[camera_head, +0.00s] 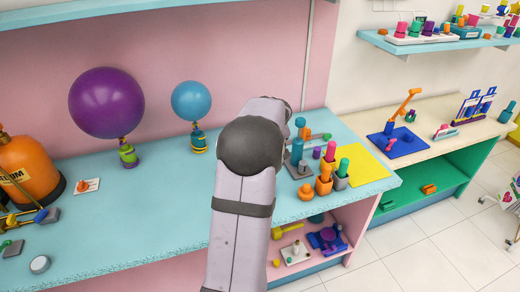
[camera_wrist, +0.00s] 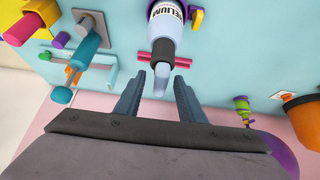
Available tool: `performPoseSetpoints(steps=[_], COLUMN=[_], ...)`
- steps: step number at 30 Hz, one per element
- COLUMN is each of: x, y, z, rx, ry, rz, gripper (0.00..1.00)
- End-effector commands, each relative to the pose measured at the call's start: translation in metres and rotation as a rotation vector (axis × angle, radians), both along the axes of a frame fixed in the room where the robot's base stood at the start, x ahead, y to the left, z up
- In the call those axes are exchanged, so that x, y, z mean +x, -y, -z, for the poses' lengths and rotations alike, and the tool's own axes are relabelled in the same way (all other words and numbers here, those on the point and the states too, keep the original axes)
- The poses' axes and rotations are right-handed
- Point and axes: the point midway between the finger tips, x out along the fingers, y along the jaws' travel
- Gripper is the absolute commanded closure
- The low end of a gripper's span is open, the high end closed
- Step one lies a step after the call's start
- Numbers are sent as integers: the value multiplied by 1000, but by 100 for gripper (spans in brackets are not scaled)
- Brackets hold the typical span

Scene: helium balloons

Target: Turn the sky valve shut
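A pale blue bottle labelled HELIUM (camera_wrist: 165,24) shows in the wrist view, with a dark collar and a pale nozzle (camera_wrist: 161,84). A magenta crossbar (camera_wrist: 148,57) sticks out on both sides at the collar; it looks like the valve handle, but I cannot be sure. My gripper (camera_wrist: 160,78) is open, with its two dark fingers on either side of the nozzle, just short of the crossbar. I cannot tell whether they touch anything. In the head view my arm hides the bottle and the gripper.
A purple balloon (camera_head: 106,103) and a blue balloon (camera_head: 191,100) stand on small bottles at the left of the blue counter (camera_head: 150,215). An orange helium tank (camera_head: 28,170) is far left. Colourful cylinders (camera_head: 324,180) crowd the right.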

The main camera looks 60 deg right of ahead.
Motion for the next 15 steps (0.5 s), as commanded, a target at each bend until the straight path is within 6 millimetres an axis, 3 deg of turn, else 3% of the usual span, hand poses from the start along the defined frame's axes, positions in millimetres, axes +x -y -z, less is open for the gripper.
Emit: performPoseSetpoints(steps=[7,15], x=[0,0], y=[0,1], z=[-10,-45], rx=[-2,-2], ry=[1,2], rz=[-1,-1], gripper=[64,64])
